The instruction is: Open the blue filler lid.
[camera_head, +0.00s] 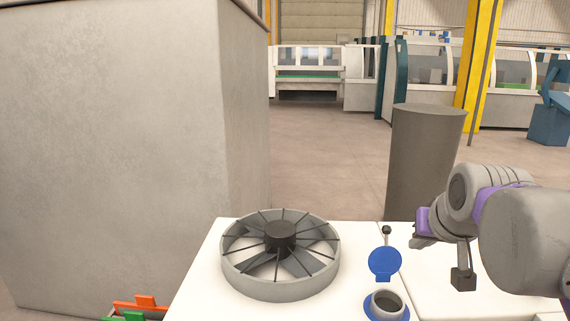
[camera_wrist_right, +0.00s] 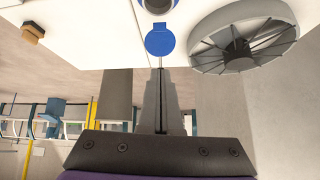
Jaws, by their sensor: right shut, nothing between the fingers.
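The round blue filler lid (camera_head: 384,263) stands raised on its hinge behind the filler neck (camera_head: 375,304), whose dark round mouth is uncovered. In the right wrist view the lid (camera_wrist_right: 160,40) is ahead of the fingers, with the neck (camera_wrist_right: 157,7) at the top edge. My right gripper (camera_head: 416,242) is to the right of the lid and above the white top, apart from the lid in the head view. Its fingers (camera_wrist_right: 160,72) are shut and empty. My left gripper is out of view.
A grey round fan housing (camera_head: 280,285) sits on the white top (camera_head: 200,285) left of the lid. A small black knob (camera_head: 387,230) stands behind the lid. A dark block (camera_head: 463,279) is under my right arm. A grey cylinder (camera_head: 425,160) stands behind; a large grey block (camera_head: 120,130) fills the left.

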